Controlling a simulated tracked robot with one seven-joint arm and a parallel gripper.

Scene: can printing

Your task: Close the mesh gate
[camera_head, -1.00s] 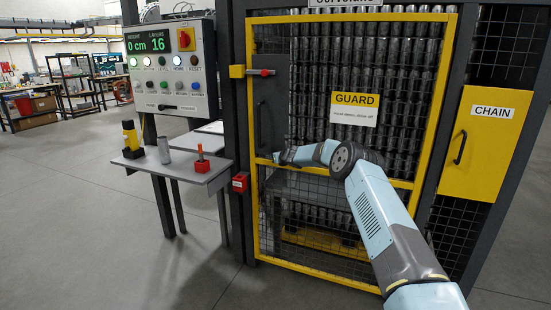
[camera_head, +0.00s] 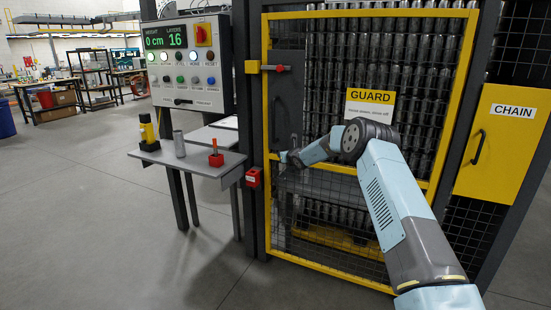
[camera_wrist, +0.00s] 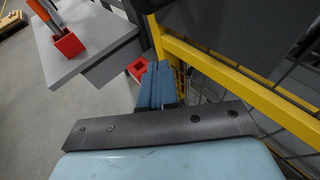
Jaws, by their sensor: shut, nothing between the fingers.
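The mesh gate (camera_head: 420,13) has a yellow frame and stands upright in the dark machine frame. Its left edge lies close along the dark post, and I see no clear gap there. A latch with a red handle (camera_head: 283,68) sits at its upper left, beside a yellow block (camera_head: 252,67) on the post. A dark pull handle (camera_head: 277,120) is on the gate's left side. My gripper (camera_head: 285,157) is in front of the gate's left part, near the middle rail. In the wrist view its blue fingers (camera_wrist: 157,85) are together and empty, beside the yellow frame (camera_wrist: 240,85); contact is unclear.
A red box (camera_head: 253,177) is fixed low on the post. To the left, a grey shelf (camera_head: 205,165) holds a yellow-and-black item, a metal can (camera_head: 179,143) and a red-based tool (camera_head: 216,155) below the control panel (camera_head: 185,65). The floor at left is clear.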

